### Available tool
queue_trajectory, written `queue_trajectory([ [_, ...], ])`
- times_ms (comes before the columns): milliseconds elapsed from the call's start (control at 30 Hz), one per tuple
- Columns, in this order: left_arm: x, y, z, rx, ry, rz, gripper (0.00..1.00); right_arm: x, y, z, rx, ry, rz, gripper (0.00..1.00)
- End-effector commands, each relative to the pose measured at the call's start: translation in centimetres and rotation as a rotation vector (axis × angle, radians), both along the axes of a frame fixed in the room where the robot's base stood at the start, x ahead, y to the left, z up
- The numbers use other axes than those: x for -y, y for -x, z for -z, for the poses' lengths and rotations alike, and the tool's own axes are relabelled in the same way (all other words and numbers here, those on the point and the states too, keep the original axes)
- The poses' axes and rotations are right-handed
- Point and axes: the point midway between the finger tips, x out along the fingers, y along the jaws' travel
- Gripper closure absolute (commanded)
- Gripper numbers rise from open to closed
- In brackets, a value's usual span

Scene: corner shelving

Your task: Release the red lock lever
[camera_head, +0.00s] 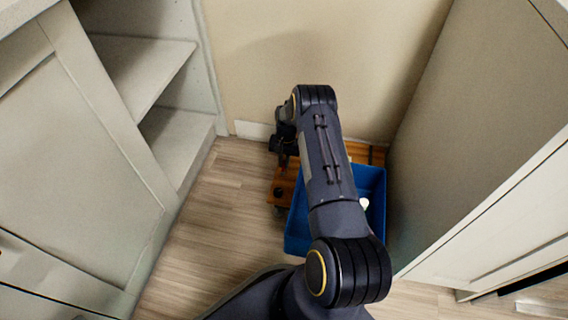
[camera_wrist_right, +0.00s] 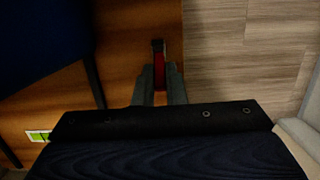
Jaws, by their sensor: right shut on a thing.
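The red lock lever (camera_wrist_right: 172,77) shows in the right wrist view as a narrow red piece at the edge of a brown wooden board (camera_wrist_right: 137,55). My right gripper (camera_wrist_right: 160,82) has its two fingers on either side of the lever and is shut on it. A small dark part sits just beyond the fingertips. In the head view my right gripper (camera_head: 283,152) is over the left edge of the wooden board, and my right arm hides much of it. The lever cannot be made out there. My left gripper is not in view.
A blue crate (camera_head: 297,226) rests on the board, with a small white thing (camera_head: 364,203) in it. Open shelves and a cabinet (camera_head: 75,170) stand left, a tall panel (camera_head: 470,130) right, a beige wall (camera_head: 320,50) behind. Wooden floor (camera_head: 222,215) is clear left of the board.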

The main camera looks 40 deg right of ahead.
Motion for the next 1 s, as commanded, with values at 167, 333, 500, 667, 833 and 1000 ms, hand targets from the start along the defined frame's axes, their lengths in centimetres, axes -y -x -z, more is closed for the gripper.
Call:
queue_trajectory([
  [167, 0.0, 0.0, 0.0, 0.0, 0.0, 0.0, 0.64, 0.1, 0.0, -0.1, 0.001, 0.002, 0.002, 0.79],
  [333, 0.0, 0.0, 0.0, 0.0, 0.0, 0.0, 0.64, 0.1, 0.0, -0.1, 0.001, 0.002, 0.001, 0.67],
  [500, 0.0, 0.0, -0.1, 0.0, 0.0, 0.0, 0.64, 0.0, 0.0, -0.1, 0.001, 0.002, 0.001, 0.67],
  [667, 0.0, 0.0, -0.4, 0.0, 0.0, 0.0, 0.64, 0.2, -0.1, -0.8, 0.002, 0.002, 0.001, 0.67],
  [833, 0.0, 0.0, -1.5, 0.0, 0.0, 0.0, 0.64, 0.5, -0.4, -3.2, 0.003, 0.003, 0.001, 0.67],
  [1000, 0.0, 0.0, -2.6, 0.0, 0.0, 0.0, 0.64, 1.0, -0.7, -6.2, 0.003, 0.003, 0.001, 0.67],
])
